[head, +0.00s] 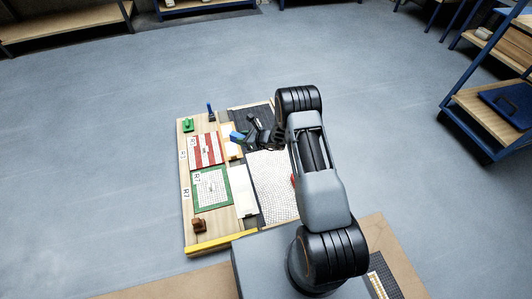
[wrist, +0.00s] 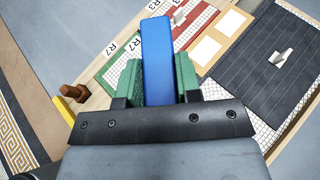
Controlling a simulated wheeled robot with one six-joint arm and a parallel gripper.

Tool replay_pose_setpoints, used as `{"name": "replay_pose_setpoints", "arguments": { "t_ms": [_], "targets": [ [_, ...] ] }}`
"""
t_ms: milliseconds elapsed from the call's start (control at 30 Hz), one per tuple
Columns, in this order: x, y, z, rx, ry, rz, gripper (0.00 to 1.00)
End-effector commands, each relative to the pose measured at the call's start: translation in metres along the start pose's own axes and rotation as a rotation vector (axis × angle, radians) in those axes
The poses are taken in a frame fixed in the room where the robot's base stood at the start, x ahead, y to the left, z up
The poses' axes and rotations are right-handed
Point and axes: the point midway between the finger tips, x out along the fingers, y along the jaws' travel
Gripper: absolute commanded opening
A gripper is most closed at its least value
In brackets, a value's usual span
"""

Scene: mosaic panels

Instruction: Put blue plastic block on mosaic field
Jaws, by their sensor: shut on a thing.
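The blue plastic block (wrist: 157,50) is long and sits between the green finger pads of my gripper (wrist: 158,82) in the wrist view. In the head view the block (head: 236,136) shows at the tip of my dark gripper (head: 250,133), above the board near the striped panel's upper right. Its height above the board is hard to judge. A green-bordered white grid panel (head: 211,189) marked R7 and a red-and-white striped panel (head: 205,150) marked R3 lie on the board. A larger white tiled area (head: 268,180) lies to their right, partly hidden by my arm. Which one is the mosaic field is unclear.
A green piece (head: 188,125) and an upright dark-blue piece (head: 211,113) stand at the wooden board's far end. A brown piece (head: 199,226) stands near its front, by a yellow strip (head: 221,242). A dark tiled panel (wrist: 270,65) lies right of the block in the wrist view.

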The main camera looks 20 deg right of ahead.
Motion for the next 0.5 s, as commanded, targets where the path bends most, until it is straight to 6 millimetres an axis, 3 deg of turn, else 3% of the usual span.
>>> {"name": "replay_pose_setpoints", "arguments": {
  "t_ms": [33, 200, 333, 500],
  "targets": [
    [0.021, 0.007, -0.022, 0.008, 0.009, -0.002, 0.08],
    [0.066, 0.023, -0.071, 0.018, 0.020, -0.026, 0.08],
    [0.085, 0.034, -0.097, 0.022, 0.026, -0.038, 0.08],
    [0.095, 0.038, -0.118, 0.024, 0.028, -0.047, 0.08]
  ]
}}
